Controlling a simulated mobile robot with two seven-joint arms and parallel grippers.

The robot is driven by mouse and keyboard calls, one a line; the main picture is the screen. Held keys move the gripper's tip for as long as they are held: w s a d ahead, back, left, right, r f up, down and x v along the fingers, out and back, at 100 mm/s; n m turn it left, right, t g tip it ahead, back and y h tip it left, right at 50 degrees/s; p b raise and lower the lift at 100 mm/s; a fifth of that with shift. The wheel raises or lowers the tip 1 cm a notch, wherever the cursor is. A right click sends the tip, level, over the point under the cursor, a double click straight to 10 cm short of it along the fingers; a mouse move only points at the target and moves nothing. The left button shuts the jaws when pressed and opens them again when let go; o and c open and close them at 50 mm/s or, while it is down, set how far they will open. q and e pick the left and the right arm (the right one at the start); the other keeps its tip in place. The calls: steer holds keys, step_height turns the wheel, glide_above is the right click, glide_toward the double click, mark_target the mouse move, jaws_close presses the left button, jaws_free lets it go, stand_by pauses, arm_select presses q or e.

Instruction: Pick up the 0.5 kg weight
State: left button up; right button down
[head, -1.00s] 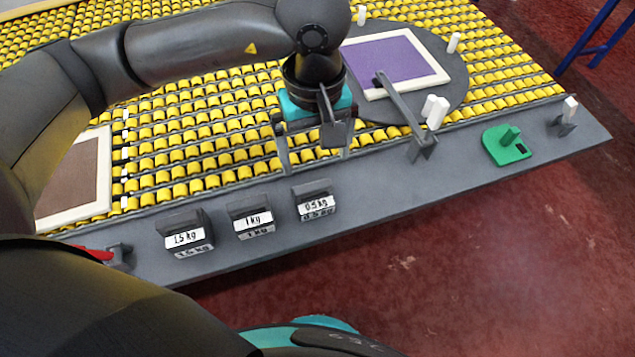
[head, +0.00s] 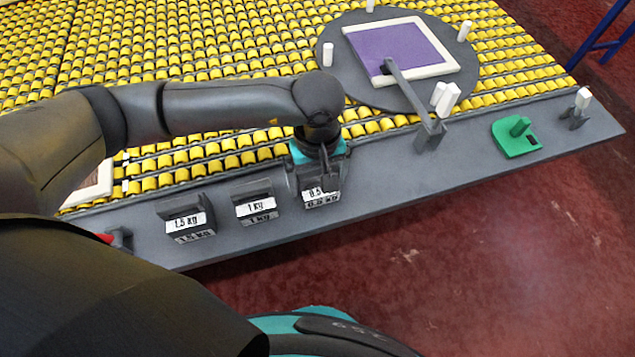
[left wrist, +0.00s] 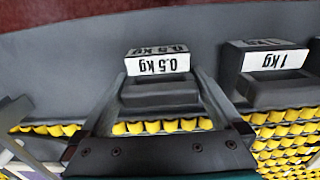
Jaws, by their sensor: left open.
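The 0.5 kg weight (head: 322,198) is a dark grey block with a white label, standing on the grey ledge. In the head view my left gripper (head: 318,178) is right over it and hides much of it. In the left wrist view the 0.5 kg weight (left wrist: 160,84) lies between the two open fingers of my left gripper (left wrist: 160,82), one finger on each side. I cannot tell whether the fingers touch it. My right gripper is not in view.
The 1 kg weight (head: 256,206) and the 1.5 kg weight (head: 187,220) stand to the left on the ledge (head: 390,178). A roller bed with yellow rollers (head: 220,40) lies behind. A green part (head: 515,138) and a grey arm post (head: 428,136) are to the right.

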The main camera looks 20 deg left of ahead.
arm_select(q)
steer(key=shift+f, duration=0.35)
steer(key=shift+c, duration=0.2)
steer(key=shift+r, duration=0.1)
steer(key=c, duration=1.5)
jaws_close()
steer(key=shift+r, duration=0.1)
